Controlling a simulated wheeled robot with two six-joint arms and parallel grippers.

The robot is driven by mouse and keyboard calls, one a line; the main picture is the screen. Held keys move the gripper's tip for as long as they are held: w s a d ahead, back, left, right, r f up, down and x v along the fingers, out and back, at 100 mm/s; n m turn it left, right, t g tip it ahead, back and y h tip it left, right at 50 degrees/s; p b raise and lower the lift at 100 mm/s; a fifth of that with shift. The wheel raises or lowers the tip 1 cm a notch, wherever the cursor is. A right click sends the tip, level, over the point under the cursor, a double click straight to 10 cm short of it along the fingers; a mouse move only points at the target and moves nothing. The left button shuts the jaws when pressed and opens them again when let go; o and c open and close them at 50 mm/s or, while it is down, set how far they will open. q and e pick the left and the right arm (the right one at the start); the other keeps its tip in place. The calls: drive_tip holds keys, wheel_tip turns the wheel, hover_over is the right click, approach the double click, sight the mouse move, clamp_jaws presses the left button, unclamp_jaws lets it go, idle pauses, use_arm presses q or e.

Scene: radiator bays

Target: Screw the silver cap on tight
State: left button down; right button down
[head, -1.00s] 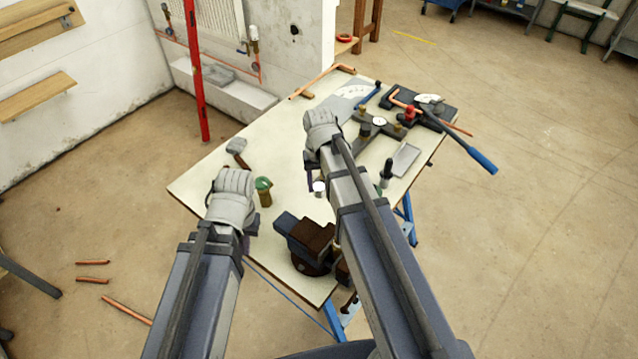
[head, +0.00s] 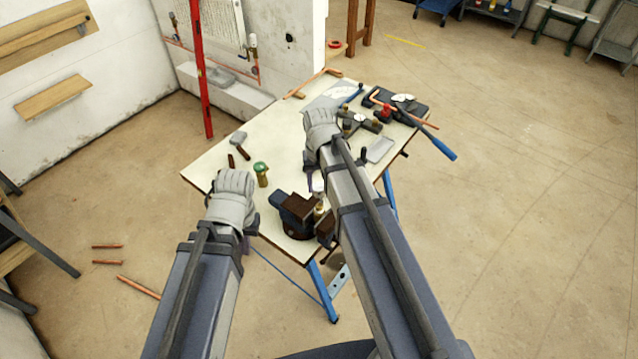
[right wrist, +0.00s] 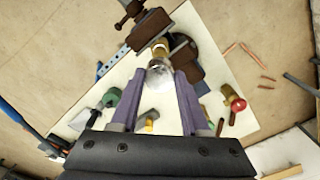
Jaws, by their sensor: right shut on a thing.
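The silver cap (right wrist: 160,77) is between the fingers of my right gripper (right wrist: 160,80), which is shut on it; the cap also shows in the head view (head: 318,184). A brass fitting (right wrist: 158,50) lies just beyond the cap in the right wrist view. It also shows below the cap in the head view (head: 319,207), beside the vise's brown jaws (head: 291,208). I cannot tell whether cap and fitting touch. My right arm hides part of the vise. My left gripper (head: 247,242) is left of the vise near the table's front edge, its fingers mostly hidden by its own wrist.
The pale worktable (head: 215,165) carries a green-topped brass valve (head: 261,173) and a grey-headed hammer (head: 238,140) on the left. Tools and a blue-handled bender (head: 430,142) crowd the back right. Copper pipes (head: 138,286) lie on the floor at left.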

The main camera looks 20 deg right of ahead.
sight(319, 205)
drive_tip(key=shift+s+r, duration=0.25)
drive_tip(key=shift+w+f, duration=0.25)
drive_tip(key=shift+f, duration=0.2)
drive_tip(key=shift+s+f+b, duration=0.2)
drive_tip(key=shift+f+b, duration=0.6)
drive_tip(key=shift+b, duration=0.4)
wheel_tip(319, 205, down, 2)
drive_tip(key=shift+w+f+b, duration=0.1)
drive_tip(key=shift+b, duration=0.9)
drive_tip(key=shift+f, duration=0.1)
drive_tip(key=shift+f+b, duration=1.1)
drive_tip(key=shift+b, duration=0.1)
drive_tip(key=shift+c, duration=1.5)
unclamp_jaws()
drive_tip(key=shift+r, duration=0.15)
